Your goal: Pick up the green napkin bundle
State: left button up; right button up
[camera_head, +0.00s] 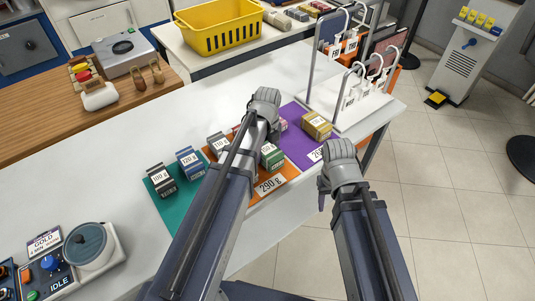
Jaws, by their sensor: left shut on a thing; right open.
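A green bundle (271,157) with a white label sits on the orange mat (268,191), just right of my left forearm. A darker, grey-green bundle (161,180) stands on the teal mat (183,217) at the left. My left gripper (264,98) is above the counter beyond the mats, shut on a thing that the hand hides. My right gripper (334,178) is open and empty, right of the green bundle and near the counter's front edge. The arms hide parts of the mats.
A blue bundle (190,163) and a tan bundle (316,125) stand nearby, the tan one on a purple mat (297,148). A control panel with a round pot (89,246) is at the lower left.

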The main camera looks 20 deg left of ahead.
aim_at(268, 148)
pick_arm(q)
jog(key=shift+r, duration=0.1)
notch_tip(268, 148, up, 10)
jog(key=p, duration=1)
jog(key=shift+w, duration=0.1)
